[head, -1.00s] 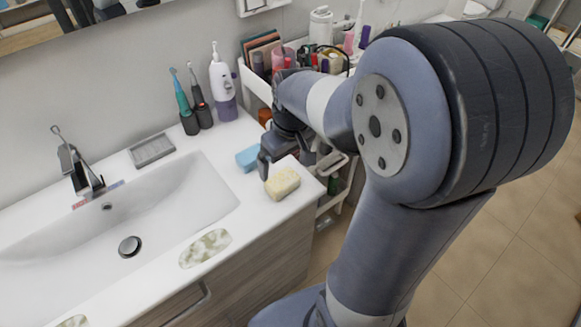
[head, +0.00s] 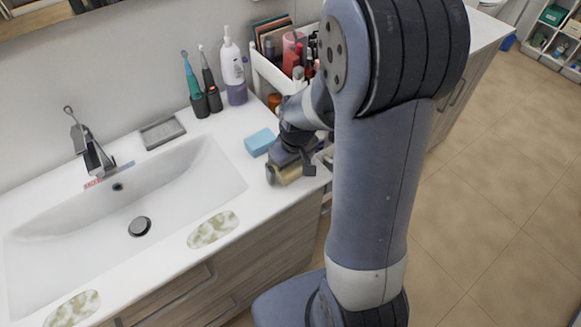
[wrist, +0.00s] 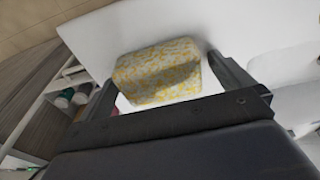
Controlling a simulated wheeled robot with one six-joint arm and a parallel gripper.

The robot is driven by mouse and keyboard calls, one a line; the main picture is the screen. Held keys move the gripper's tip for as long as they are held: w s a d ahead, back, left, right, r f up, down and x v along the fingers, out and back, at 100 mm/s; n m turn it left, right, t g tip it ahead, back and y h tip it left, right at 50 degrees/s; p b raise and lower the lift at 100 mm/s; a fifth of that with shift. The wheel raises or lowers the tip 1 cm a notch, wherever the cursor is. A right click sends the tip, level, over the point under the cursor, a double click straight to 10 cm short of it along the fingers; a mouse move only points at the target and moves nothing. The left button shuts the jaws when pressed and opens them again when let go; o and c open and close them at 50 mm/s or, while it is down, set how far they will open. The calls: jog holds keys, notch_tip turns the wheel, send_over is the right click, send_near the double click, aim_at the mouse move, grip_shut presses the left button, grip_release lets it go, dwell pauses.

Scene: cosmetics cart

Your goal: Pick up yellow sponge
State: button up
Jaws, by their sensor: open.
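The yellow sponge (wrist: 158,73) lies on the white counter and fills the space between the two fingers of my gripper (wrist: 162,85) in the wrist view. The fingers are open, one on each side of it.
A blue sponge (head: 260,142) lies just behind my gripper. The sink basin (head: 190,185) is to the left. Toothbrushes (head: 203,85) and a white bottle (head: 233,72) stand at the back.

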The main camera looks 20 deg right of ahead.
jog(key=c, duration=1)
jog(key=shift+r, duration=0.1)
notch_tip(320, 180, up, 10)
jog(key=shift+f, duration=0.1)
